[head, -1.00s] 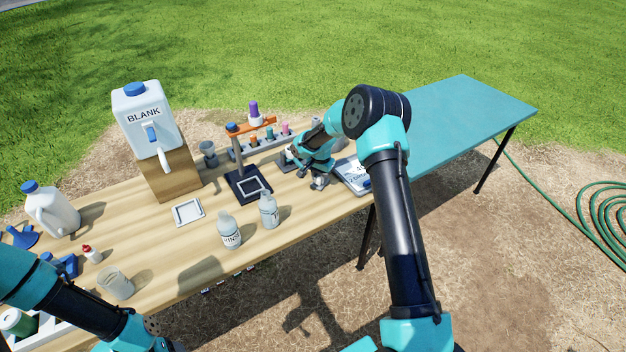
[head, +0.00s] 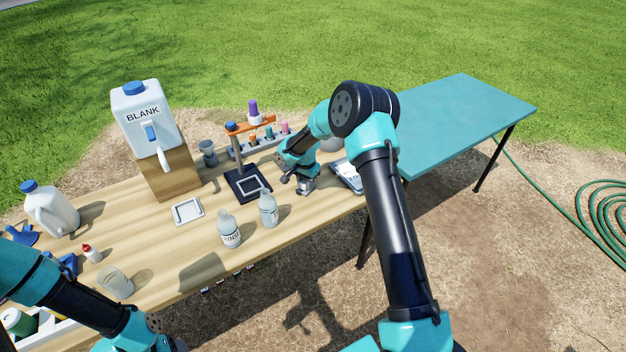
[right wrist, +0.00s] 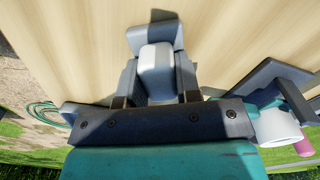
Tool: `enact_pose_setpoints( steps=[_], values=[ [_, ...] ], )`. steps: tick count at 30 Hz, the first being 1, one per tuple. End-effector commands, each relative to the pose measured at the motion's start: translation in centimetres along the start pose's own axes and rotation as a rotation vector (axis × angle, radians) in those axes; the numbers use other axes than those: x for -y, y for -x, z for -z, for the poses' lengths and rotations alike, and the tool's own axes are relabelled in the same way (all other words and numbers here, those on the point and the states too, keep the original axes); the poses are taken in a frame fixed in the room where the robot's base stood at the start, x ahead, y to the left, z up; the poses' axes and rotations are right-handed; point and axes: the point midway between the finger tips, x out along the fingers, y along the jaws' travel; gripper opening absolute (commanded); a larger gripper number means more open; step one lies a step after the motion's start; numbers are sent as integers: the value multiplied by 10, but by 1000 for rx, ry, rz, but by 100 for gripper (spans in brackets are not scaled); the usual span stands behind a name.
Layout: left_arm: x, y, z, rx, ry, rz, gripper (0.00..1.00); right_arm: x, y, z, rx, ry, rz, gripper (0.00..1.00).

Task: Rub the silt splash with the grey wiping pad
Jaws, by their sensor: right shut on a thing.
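My right gripper (head: 304,187) is low over the wooden table, right of the dark stand's base. In the right wrist view the gripper (right wrist: 160,85) is shut on the grey wiping pad (right wrist: 154,36), whose pale raised middle shows between the fingers. The wood lies just beyond the pad; I cannot tell for sure whether the pad touches it. I cannot make out the silt splash in either view; the gripper and pad may cover it. My left arm comes in at the lower left of the head view, with its fingers out of sight.
The dark stand (head: 243,186) with an orange arm is left of my right gripper. Two rinse bottles (head: 229,231) (head: 268,209) stand nearer the front edge. A meter-like device (head: 347,174) lies to the right. A white square tray (head: 187,211) and the BLANK jug (head: 147,119) are farther left.

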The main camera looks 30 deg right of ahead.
Motion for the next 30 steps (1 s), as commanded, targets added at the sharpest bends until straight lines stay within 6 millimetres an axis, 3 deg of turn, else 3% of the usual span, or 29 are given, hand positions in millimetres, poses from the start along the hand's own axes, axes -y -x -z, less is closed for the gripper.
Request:
enact_pose_setpoints(
  steps=[2, 4, 21, 30],
  values=[
    [0, 0, 0, 0, 0, 0, 56, 0, 4, 0, 0, 0, 0, 1],
    [0, 0, 0, 0, 0, 0, 56, 0, 25, 0, -2, -1, 3, 1],
    [0, 0, 0, 0, 0, 0, 56, -2, 73, 1, -1, -2, 1, 1],
    [0, 0, 0, 0, 0, 0, 56, -2, 82, 1, 1, -3, 0, 1]
  ],
)
